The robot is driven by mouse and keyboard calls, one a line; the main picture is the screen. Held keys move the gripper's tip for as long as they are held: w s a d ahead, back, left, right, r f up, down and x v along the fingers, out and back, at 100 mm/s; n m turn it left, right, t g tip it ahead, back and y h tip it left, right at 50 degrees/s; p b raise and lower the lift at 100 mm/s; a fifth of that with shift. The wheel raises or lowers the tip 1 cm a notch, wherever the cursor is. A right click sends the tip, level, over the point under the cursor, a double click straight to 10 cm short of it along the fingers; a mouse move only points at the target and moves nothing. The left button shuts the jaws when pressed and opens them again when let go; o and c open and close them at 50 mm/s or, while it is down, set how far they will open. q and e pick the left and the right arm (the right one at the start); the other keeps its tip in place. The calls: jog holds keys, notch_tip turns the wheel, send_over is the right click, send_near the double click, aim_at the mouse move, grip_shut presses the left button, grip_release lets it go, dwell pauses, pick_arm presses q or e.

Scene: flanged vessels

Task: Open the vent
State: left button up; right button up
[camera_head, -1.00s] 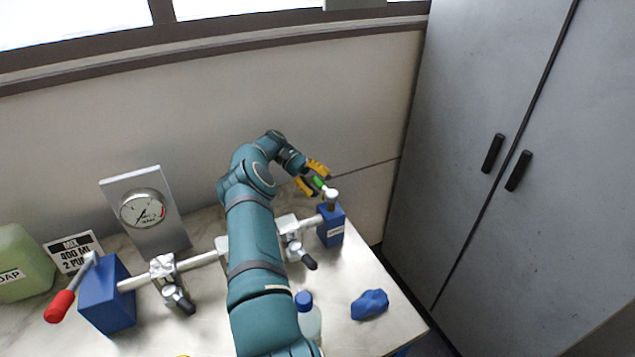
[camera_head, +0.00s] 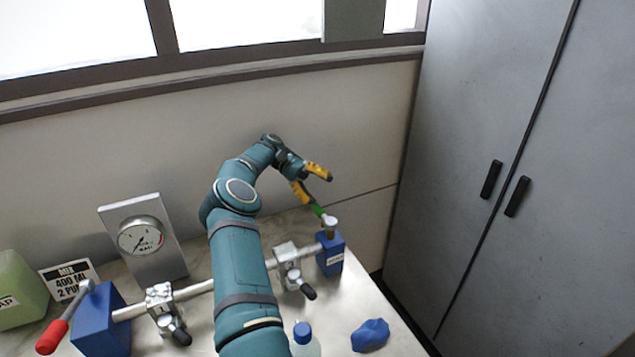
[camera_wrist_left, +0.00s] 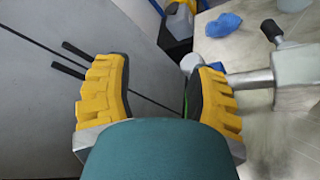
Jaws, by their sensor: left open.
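A short green handle (camera_head: 317,210) with a pale round hub (camera_head: 330,222) sits on top of the labelled blue block (camera_head: 330,256) at the right end of the pipe. The label is too small to read. My left gripper (camera_head: 321,190) has yellow fingers, open and empty, just above and behind the green handle. The handle's outer end is close to the lower finger; I cannot tell whether they touch. In the left wrist view the open fingers (camera_wrist_left: 155,85) show, with a sliver of the green handle (camera_wrist_left: 186,104) beside the right finger, mostly hidden. My right gripper is not in view.
A red-handled lever (camera_head: 55,335) stands at the left blue block (camera_head: 103,320). A gauge (camera_head: 141,236), clamps with black handles (camera_head: 300,282), a blue-capped bottle (camera_head: 303,333) and a blue cloth (camera_head: 370,335) share the bench. Grey cabinets (camera_head: 560,200) stand right.

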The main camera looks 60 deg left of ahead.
pick_arm(q)
jog(key=shift+r, duration=1.1)
